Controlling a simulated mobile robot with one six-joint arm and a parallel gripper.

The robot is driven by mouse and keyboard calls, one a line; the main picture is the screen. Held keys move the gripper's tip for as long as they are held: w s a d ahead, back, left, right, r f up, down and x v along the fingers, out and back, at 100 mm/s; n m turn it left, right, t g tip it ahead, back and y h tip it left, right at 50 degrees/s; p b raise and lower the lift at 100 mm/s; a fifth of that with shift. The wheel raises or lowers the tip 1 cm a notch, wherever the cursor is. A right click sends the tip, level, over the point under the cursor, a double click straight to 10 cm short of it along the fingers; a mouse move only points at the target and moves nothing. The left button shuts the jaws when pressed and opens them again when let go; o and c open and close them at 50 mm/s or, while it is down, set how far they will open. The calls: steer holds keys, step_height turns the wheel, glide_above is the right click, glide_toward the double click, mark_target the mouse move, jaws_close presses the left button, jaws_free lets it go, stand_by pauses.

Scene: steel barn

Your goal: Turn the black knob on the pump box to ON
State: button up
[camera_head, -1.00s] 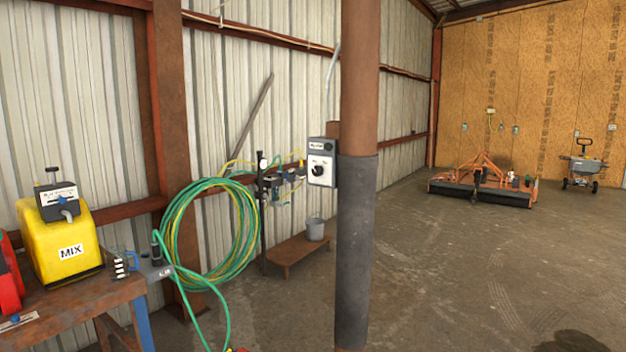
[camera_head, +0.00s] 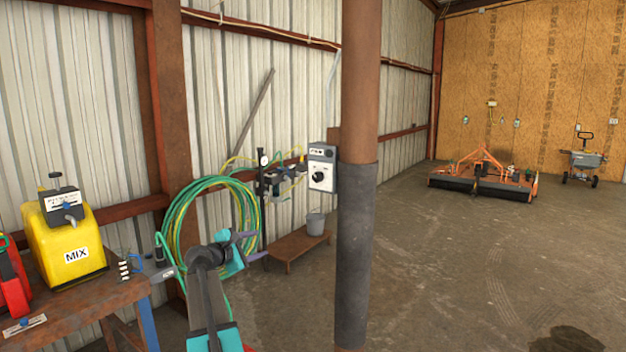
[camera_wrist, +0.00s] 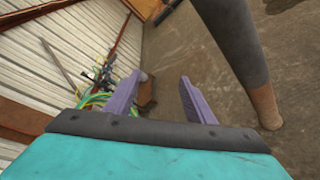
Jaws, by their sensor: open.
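The pump box (camera_head: 323,168) is a small grey box with a light front plate, fixed at the left side of the brown post in the head view. Its black knob (camera_head: 318,177) sits on the front plate; its markings are too small to read. My gripper (camera_head: 247,246) is in front of the hose coil, lower and to the left of the box, apart from it. In the wrist view my gripper (camera_wrist: 163,80) shows two purple fingers spread apart with nothing between them. I cannot make out the knob in the wrist view.
The post (camera_head: 357,220) with a dark sleeve stands just right of the box. A green and yellow hose coil (camera_head: 180,225) hangs on the wall. A workbench (camera_head: 95,308) with a yellow MIX tank (camera_head: 62,238) is at left. A low bench (camera_head: 290,246) holds a bucket (camera_head: 315,223).

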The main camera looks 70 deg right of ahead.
mark_target(316, 178)
steer(key=s+d+r+g+h, duration=0.1)
steer(key=s+d+r, duration=0.1)
steer(key=r, duration=0.4)
steer(key=s+d+r+g+p, duration=0.1)
steer(key=s+d+r, duration=0.1)
steer(key=s+r, duration=0.2)
steer(key=s+d+r+h, duration=0.1)
steer(key=s+d+r, duration=0.1)
steer(key=r, duration=0.7)
steer(key=shift+s+g+h, duration=0.3)
steer(key=shift+s+g, duration=0.1)
steer(key=shift+s, duration=0.45)
steer(key=shift+d, duration=0.1)
steer(key=p+x, duration=0.5)
steer(key=x, duration=0.8)
steer(key=shift+s+d, duration=0.1)
steer(key=shift+d, duration=0.25)
steer(key=c, duration=1)
steer(key=shift+a+f, duration=0.1)
steer(key=shift+c, duration=0.3)
